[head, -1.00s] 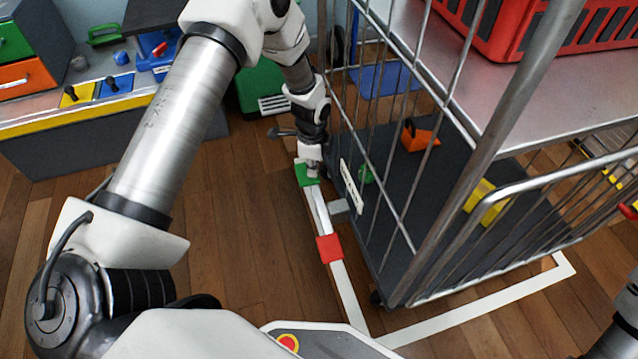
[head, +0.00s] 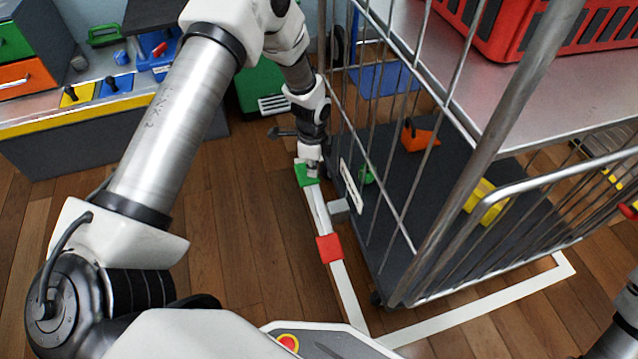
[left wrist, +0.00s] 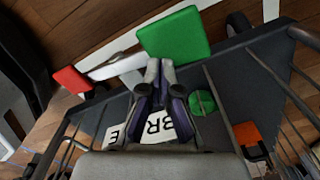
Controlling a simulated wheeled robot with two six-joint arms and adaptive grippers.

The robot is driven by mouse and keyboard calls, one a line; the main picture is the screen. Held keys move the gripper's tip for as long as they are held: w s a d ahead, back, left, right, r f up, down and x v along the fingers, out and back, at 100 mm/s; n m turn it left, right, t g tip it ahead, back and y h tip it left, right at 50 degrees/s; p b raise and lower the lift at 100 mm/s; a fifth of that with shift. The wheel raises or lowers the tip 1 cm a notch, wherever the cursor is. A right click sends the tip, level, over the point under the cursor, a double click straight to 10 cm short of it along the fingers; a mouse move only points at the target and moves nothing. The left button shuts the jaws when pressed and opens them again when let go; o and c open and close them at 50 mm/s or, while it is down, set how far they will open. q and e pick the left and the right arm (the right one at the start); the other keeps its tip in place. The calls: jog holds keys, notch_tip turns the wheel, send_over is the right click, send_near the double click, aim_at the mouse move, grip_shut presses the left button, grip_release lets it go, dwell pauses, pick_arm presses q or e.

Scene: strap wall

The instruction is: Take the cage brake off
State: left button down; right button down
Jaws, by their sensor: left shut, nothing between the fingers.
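The roll cage (head: 487,185) stands at the right, with wire sides and a dark base. Along its left side runs a pale brake bar (head: 317,208) with a green pad (head: 304,175) at the far end and a red pad (head: 329,248) at the near end. The left wrist view also shows the green pad (left wrist: 175,40), the red pad (left wrist: 72,80) and a partly hidden "BR" label (left wrist: 155,128). My left gripper (head: 313,172) is shut and empty, pointing down at the green pad. Its fingertips (left wrist: 159,66) overlap the pad's near edge; contact cannot be told.
White tape (head: 470,315) marks the floor around the cage. A red crate (head: 530,40) sits on the cage shelf; orange (head: 420,137) and yellow (head: 484,203) pieces lie on its base. A workbench (head: 95,110) stands back left. Wooden floor is clear left of the bar.

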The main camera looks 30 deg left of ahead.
aim_at(313, 179)
pick_arm(q)
jog(key=shift+f+b, duration=1.15)
jog(key=shift+f, duration=1.05)
dwell(0.6)
notch_tip(313, 179, up, 7)
jog(key=p, duration=0.6)
jog(key=shift+r+p, duration=0.1)
jog(key=shift+p, duration=0.3)
jog(key=shift+s, duration=0.1)
